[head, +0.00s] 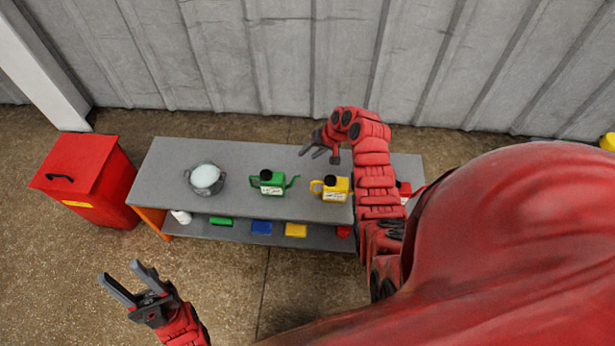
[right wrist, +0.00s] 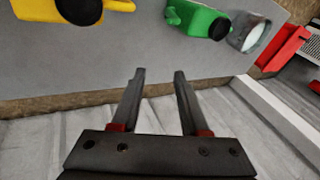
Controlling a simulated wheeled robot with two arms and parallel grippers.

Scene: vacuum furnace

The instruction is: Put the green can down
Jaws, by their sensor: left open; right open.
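The green can (head: 269,184) stands upright on the grey table (head: 170,165), between a metal pot and a yellow can (head: 336,189). It also shows in the right wrist view (right wrist: 192,18), at the top. My right gripper (head: 311,150) is open and empty, over the back part of the table, behind and to the right of the green can and apart from it. Its open fingers show in the right wrist view (right wrist: 158,80). My left gripper (head: 127,281) is open and empty, low on the left, in front of the table.
A metal pot (head: 205,178) with a pale top stands left of the green can. The lower shelf (head: 240,236) holds several small coloured items. A red bin (head: 82,180) stands at the table's left end. A corrugated wall (head: 290,60) runs behind. The table's back strip is partly clear.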

